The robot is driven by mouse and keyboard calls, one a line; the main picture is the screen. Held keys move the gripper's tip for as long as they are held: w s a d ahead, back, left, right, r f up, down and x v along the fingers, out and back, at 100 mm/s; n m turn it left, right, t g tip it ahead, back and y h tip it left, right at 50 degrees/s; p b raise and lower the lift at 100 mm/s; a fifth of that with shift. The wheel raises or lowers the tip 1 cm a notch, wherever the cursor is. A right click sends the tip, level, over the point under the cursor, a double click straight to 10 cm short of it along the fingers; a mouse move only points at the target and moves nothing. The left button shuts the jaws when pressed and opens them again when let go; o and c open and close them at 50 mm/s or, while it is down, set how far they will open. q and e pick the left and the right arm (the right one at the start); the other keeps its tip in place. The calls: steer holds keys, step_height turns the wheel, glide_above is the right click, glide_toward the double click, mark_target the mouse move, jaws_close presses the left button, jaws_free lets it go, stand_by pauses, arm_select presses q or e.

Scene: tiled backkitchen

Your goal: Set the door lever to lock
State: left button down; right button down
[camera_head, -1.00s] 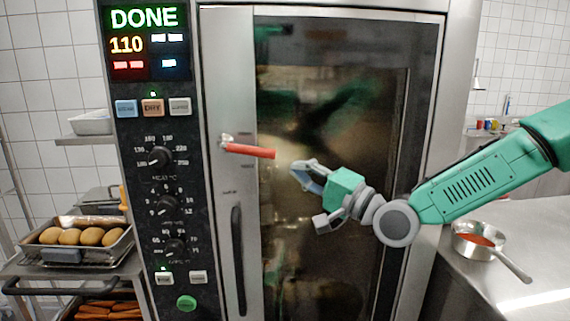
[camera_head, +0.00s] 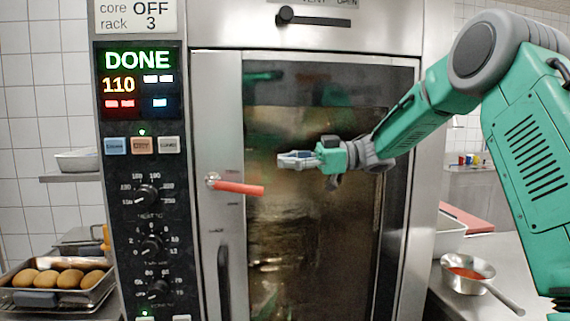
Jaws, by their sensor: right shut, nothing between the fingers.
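The door lever (camera_head: 238,188) is a red handle on a metal pivot, on the steel frame at the left of the oven door (camera_head: 310,220). It points right, almost level, tilted slightly down at its tip. My right gripper (camera_head: 282,160) is shut and empty, in front of the dark door glass. In the picture it is above and to the right of the lever's tip, apart from it. The small marks beside the lever are too blurred to read. My left gripper does not show.
The control panel (camera_head: 129,185) reads DONE and 110. A black vertical handle (camera_head: 224,280) is below the lever. A vent slider (camera_head: 312,20) is above the door. A tray of rolls (camera_head: 60,280) stands at left, and a pan (camera_head: 466,274) on the right counter.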

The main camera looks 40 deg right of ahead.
glide_above(253, 187)
steer(key=s+d, duration=0.1)
steer(key=shift+f+p, duration=0.1)
steer(key=shift+p, duration=0.25)
steer(key=f, duration=0.2)
steer(key=w+a+f, duration=0.1)
steer(key=shift+f, duration=0.25)
steer(key=shift+d+f, duration=0.25)
steer(key=shift+d, duration=0.25)
steer(key=shift+a, duration=0.15)
